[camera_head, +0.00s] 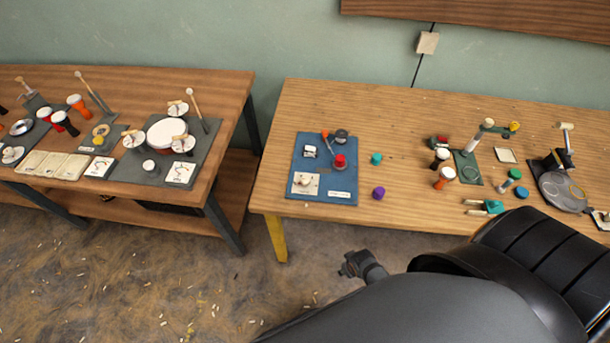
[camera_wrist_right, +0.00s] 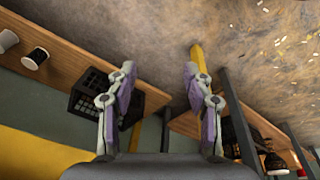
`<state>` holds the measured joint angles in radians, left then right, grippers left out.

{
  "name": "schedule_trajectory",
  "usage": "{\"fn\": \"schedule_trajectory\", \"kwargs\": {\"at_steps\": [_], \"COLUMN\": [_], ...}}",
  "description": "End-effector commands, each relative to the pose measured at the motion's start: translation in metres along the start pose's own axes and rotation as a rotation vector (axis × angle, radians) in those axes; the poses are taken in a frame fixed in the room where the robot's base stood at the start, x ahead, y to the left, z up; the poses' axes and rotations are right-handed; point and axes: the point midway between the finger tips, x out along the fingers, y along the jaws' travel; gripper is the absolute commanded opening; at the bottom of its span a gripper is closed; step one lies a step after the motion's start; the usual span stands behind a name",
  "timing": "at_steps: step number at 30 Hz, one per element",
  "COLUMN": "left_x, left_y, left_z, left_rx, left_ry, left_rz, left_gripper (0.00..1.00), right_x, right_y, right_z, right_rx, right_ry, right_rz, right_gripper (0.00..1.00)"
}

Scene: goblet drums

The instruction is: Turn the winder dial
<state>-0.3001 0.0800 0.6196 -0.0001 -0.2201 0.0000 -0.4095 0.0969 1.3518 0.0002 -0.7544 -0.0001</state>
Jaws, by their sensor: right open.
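A blue board (camera_head: 313,186) lies at the left end of the right table in the head view. It carries a red knob (camera_head: 340,161), a dark round part (camera_head: 341,136), a lever with a red tip and small white cards. No label reads clearly, so I cannot tell which part is the winder dial. My right gripper (camera_head: 361,265) is in front of the table, over the floor and apart from the board. In the right wrist view my right gripper (camera_wrist_right: 157,75) is open, with nothing between its fingers. My left gripper is not in view.
Loose teal (camera_head: 376,158) and purple (camera_head: 378,193) pieces lie right of the board. Small drums, stands and a grey disc (camera_head: 562,192) fill the table's right side. Another table with a drum set (camera_head: 166,133) stands left. The wrist view shows a yellow leg (camera_wrist_right: 196,60) and black crate (camera_wrist_right: 87,97).

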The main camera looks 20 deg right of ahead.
Motion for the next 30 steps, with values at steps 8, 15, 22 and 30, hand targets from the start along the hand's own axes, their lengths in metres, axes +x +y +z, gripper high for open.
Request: {"fn": "schedule_trajectory", "kwargs": {"at_steps": [8, 15, 22, 30], "left_x": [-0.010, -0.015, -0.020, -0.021], "left_y": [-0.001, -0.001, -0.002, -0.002], "left_z": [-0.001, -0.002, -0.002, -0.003], "left_rx": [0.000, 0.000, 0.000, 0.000], "left_ry": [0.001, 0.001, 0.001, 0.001], "left_rz": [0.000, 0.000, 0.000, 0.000], "left_gripper": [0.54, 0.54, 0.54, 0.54], "right_x": [-0.113, -0.195, -0.253, -0.249], "right_y": [0.001, 0.002, 0.004, 0.005], "right_z": [-0.078, -0.115, -0.162, -0.219], "right_rx": [-0.017, -0.061, -0.248, -0.523], "right_ry": [0.054, 0.081, 0.063, 0.001], "right_rz": [0.003, 0.006, 0.010, -0.014], "right_gripper": [0.52, 0.52, 0.52, 0.52]}}
